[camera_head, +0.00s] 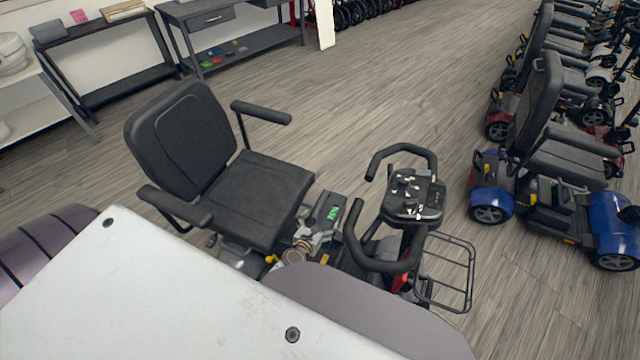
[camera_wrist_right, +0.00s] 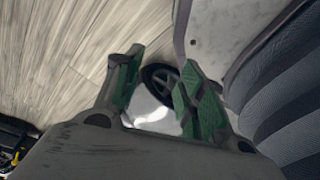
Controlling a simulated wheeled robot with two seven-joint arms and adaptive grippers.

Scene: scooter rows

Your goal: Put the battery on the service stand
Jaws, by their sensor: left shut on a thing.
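The battery (camera_head: 325,210), a dark grey box with a green mark, is at the scooter between the seat (camera_head: 262,190) and the handlebars (camera_head: 412,195). My left gripper (camera_head: 308,236) is shut on its near end; the fingertips are small and partly hidden. I cannot tell whether the battery still touches the scooter. My right gripper (camera_wrist_right: 158,88) shows in the right wrist view with its green-padded fingers apart and nothing held between them. I cannot pick out the service stand with certainty.
A wire basket (camera_head: 447,275) is on the scooter's front. A blue scooter (camera_head: 490,195) and more scooters stand in a row at right. A grey workbench (camera_head: 245,62) and a black table (camera_head: 100,38) line the back wall. The floor between is clear.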

